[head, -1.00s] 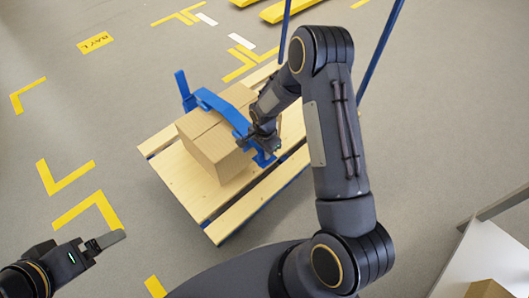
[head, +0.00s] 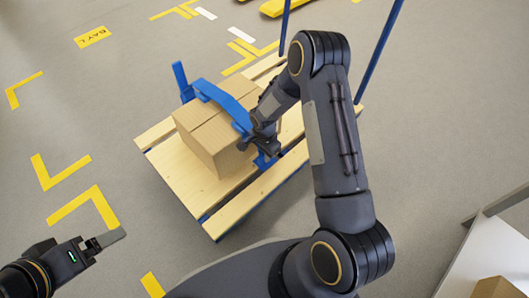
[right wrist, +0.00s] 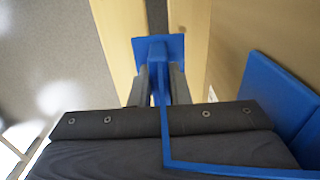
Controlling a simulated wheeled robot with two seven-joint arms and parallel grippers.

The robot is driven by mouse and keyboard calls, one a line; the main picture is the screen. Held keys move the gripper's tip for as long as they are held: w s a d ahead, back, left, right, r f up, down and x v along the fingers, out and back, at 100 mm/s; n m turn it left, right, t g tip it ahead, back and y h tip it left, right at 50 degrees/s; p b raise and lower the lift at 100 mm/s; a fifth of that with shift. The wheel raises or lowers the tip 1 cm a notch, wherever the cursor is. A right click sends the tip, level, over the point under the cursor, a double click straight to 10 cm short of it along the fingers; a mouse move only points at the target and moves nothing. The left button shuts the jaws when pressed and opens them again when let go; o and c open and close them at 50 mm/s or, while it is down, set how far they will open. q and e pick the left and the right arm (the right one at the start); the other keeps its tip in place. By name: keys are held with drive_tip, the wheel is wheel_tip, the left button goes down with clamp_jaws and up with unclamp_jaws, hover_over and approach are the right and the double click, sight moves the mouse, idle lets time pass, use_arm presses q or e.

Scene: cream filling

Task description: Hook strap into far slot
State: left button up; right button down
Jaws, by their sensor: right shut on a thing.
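The blue strap (head: 224,100) runs over the top of a cardboard carton (head: 215,138) on a slatted wooden platform (head: 195,190). Its far end is by a blue upright piece (head: 181,80). My right gripper (head: 264,141) is shut on the strap's near end beside the carton. In the right wrist view the strap's end plate (right wrist: 158,50) sticks out past the fingers, over a dark gap (right wrist: 157,17) between slats. Which slot is the far one, I cannot tell. My left gripper (head: 104,241) is empty at the lower left, seen side-on.
Two blue poles (head: 374,52) rise at the platform's far right side. A pale surface (head: 490,255) with a brown box (head: 494,288) stands at the lower right. The grey floor with yellow markings (head: 92,37) is open to the left.

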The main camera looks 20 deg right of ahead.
drive_tip(key=shift+f+b, duration=1.55)
drive_tip(key=shift+f, duration=0.45)
drive_tip(key=c, duration=1.3)
unclamp_jaws()
drive_tip(key=shift+r, duration=0.1)
wheel_tip(320, 180, up, 6)
drive_tip(key=p, duration=0.3)
drive_tip(key=shift+r, duration=0.8)
